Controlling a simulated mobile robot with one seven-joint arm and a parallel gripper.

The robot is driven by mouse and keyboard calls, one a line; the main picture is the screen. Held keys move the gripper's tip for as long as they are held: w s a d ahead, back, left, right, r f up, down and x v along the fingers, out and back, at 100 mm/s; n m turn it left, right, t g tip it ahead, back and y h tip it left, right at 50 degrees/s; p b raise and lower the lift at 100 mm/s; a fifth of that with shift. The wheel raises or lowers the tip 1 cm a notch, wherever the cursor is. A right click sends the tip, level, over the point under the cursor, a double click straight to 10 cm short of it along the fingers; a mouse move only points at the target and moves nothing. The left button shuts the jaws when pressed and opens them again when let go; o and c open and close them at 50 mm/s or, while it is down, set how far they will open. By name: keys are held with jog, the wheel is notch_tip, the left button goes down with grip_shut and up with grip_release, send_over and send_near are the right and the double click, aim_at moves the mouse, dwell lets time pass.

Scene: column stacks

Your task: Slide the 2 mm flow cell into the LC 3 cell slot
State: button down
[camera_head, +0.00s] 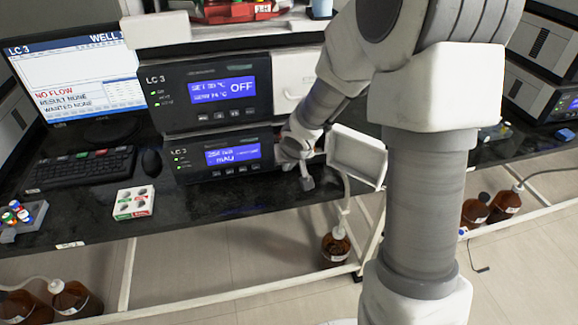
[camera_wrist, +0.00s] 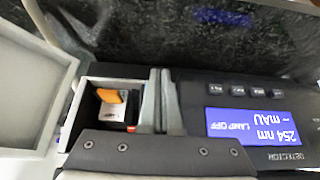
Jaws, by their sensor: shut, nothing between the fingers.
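The LC 3 detector (camera_head: 222,158) is the lower LC 3 unit, and its front door (camera_head: 357,153) hangs open. In the wrist view, an open recess (camera_wrist: 84,104) beside the detector display holds a silver cell (camera_wrist: 110,116) with an orange tab (camera_wrist: 110,96). I cannot read the cell's label, so I cannot tell its path length or how far in it sits. My gripper (camera_wrist: 160,76) is shut and empty in front of the detector, just right of the cell in the wrist view. In the head view my gripper (camera_head: 306,178) is at the detector's right end.
The open door (camera_wrist: 25,95) stands close on the left in the wrist view. A white box (camera_head: 133,202) with red and green marks lies on the bench, left of the detector. The monitor reads NO FLOW.

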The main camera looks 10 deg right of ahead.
jog(key=shift+w+p, duration=0.45)
jog(key=shift+w, duration=1.15)
